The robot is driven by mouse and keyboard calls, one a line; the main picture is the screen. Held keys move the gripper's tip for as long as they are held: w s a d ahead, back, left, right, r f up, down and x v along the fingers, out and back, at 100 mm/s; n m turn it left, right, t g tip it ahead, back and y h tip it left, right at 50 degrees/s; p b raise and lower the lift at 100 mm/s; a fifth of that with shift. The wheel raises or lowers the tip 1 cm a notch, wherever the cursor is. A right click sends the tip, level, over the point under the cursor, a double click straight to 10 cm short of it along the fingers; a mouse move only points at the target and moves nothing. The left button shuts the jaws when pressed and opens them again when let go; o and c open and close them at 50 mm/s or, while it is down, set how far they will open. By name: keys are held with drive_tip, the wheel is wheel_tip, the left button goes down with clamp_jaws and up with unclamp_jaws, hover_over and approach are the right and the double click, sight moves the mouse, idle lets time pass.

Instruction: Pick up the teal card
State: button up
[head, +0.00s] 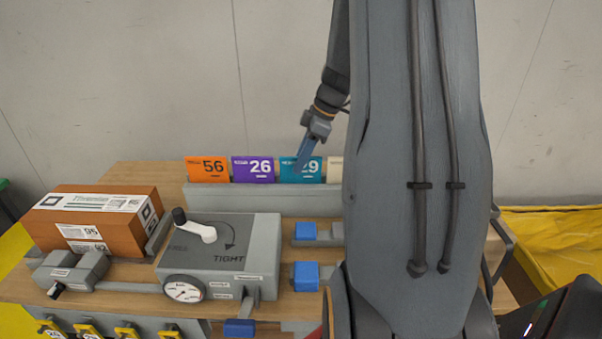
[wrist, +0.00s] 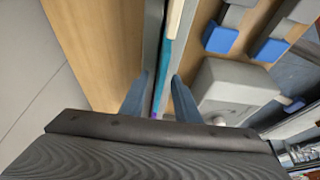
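The teal card (head: 314,174) marked 29 stands upright in a grey card rack (head: 262,203) at the back of the table. In the wrist view the teal card (wrist: 165,66) shows edge-on as a thin strip. My gripper (head: 302,160) reaches down at the card's top, with a finger in front of its left part. In the wrist view my gripper (wrist: 160,80) is open, with one finger on each side of the card's line and gaps between. Contact cannot be told.
A purple card (head: 253,169) and an orange card (head: 207,169) stand left of the teal one, and a cream card (head: 335,170) right. A grey box with a crank (head: 218,252), a brown carton (head: 95,222) and blue blocks (head: 305,231) stand in front. My arm hides the right side.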

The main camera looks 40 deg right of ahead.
drive_tip(key=shift+f+b, duration=0.25)
drive_tip(key=shift+b, duration=0.05)
idle(0.4)
drive_tip(key=shift+c, duration=0.4)
clamp_jaws()
